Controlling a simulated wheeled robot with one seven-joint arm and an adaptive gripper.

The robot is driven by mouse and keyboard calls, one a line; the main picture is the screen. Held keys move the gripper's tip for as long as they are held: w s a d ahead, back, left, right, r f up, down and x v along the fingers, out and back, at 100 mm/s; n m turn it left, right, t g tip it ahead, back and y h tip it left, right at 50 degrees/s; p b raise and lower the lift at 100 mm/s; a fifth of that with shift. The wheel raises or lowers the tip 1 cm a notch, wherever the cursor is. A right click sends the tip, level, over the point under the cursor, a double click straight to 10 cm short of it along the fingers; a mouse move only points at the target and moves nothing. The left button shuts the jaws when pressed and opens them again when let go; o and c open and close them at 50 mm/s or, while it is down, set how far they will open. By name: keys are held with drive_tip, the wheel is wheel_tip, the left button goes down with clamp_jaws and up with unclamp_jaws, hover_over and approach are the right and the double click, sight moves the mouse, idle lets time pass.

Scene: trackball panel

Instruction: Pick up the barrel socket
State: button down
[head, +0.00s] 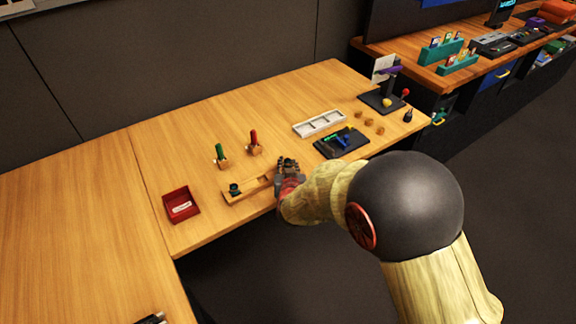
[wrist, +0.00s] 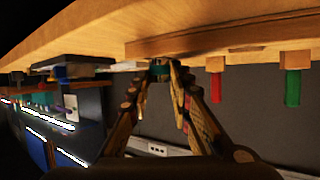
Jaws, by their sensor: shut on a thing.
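My gripper (head: 288,172) is at the front edge of the wooden desk, at the right end of a long wooden holder (head: 250,190). In the wrist view, its fingers (wrist: 160,72) close on a small dark teal piece (wrist: 159,68), which seems to be the barrel socket. The fingers hide most of it, and I cannot tell whether it is clear of the wood. Another round dark teal piece (head: 235,188) sits upright at the left end of the holder. A square recess shows in the holder near my gripper.
A red tray (head: 181,206) with a white label is at left. Green (head: 219,153) and red (head: 254,140) handled tools stand behind the holder. A black panel tray (head: 341,143) and a white tray (head: 320,123) are to the right. Bare desk lies at left.

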drive_tip(key=shift+r, duration=0.45)
wheel_tip(320, 180, up, 2)
drive_tip(key=shift+r+p, duration=0.1)
drive_tip(key=shift+p, duration=0.85)
drive_tip(key=r+p+v, duration=0.1)
drive_tip(key=p+v, duration=0.2)
drive_tip(key=v, duration=0.5)
drive_tip(key=w+d+r+p+v, duration=0.1)
drive_tip(key=r+p+v, duration=0.1)
drive_tip(key=v, duration=0.6)
drive_tip(key=shift+r+p, duration=0.3)
drive_tip(key=shift+p, duration=0.45)
